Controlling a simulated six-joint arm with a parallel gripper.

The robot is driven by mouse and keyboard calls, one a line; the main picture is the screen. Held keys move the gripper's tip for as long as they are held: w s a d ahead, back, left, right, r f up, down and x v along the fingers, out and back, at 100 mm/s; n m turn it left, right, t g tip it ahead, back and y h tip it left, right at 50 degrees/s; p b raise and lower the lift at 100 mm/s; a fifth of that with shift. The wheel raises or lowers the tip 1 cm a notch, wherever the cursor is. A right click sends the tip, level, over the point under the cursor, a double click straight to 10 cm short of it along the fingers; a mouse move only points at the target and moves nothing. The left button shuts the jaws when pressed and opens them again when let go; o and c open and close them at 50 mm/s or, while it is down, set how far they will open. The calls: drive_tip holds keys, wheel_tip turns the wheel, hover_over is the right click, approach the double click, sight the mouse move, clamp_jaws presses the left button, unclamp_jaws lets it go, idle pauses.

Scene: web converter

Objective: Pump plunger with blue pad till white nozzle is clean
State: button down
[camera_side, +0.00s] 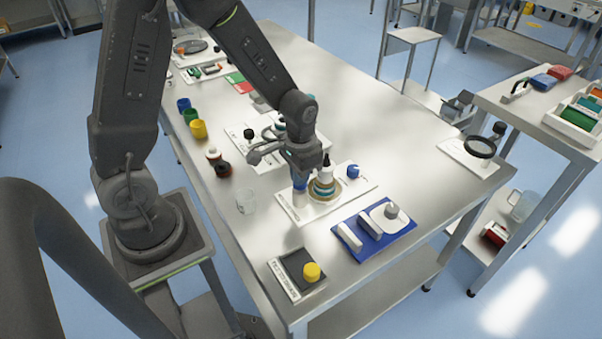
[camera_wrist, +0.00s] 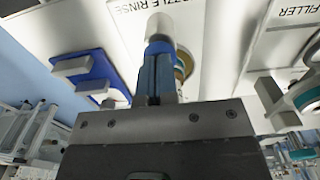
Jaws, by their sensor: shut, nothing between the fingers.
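In the side view, an upright white cylinder (camera_side: 299,199) with a blue top (camera_side: 299,184) stands on a white board (camera_side: 331,207). I take the blue top for the plunger's pad. My gripper (camera_side: 301,176) points down right over it. In the wrist view, my gripper's fingers (camera_wrist: 157,78) are shut and empty, with the blue pad (camera_wrist: 159,48) and white cylinder (camera_wrist: 160,28) at their tips. Whether they touch is unclear. A white bottle with a dark tip (camera_side: 326,169) and coloured rings stands just right of the cylinder. The nozzle's cleanness cannot be made out.
A blue knob (camera_side: 353,171) sits at the board's right. A blue tray (camera_side: 375,238) with white blocks lies in front. A clear beaker (camera_side: 245,202) stands to the left. The table's right-hand middle is clear.

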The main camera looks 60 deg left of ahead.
drive_tip(key=shift+r, duration=2.3)
wheel_tip(320, 180, up, 6)
